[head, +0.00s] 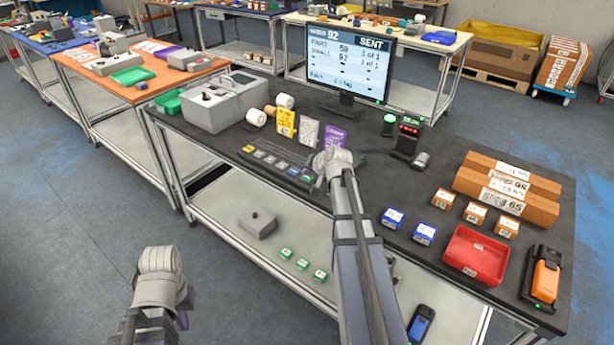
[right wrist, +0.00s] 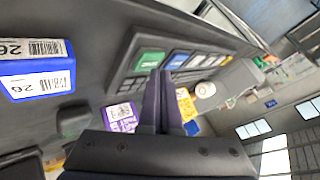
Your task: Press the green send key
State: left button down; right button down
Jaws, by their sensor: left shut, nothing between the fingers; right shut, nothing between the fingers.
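The green send key (right wrist: 150,62) is at the end of the keypad (right wrist: 190,62), beside a blue key. In the head view the keypad (head: 270,160) lies at the table's front edge, its green key (head: 307,174) at the right end, close to my right gripper. My right gripper (head: 327,160) is shut and empty; in the right wrist view its fingers (right wrist: 158,82) point towards the keys, and I cannot tell whether they touch. The monitor (head: 348,62) reads "SENT". My left gripper (head: 160,262) is shut and empty, low in front of the table.
Yellow, white and purple cards (head: 309,131) stand behind the keypad. A grey machine (head: 225,105) is on the left. Small blue boxes (head: 393,217), orange boxes (head: 476,212), a red tray (head: 475,255) and an orange-black handheld device (head: 545,276) lie to the right.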

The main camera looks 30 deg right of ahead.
aim_at(307, 180)
jog(key=shift+r, duration=0.3)
notch_tip(307, 180, up, 5)
jog(key=p, duration=0.5)
jog(key=shift+r, duration=0.1)
jog(key=shift+a, duration=0.1)
dwell(0.7)
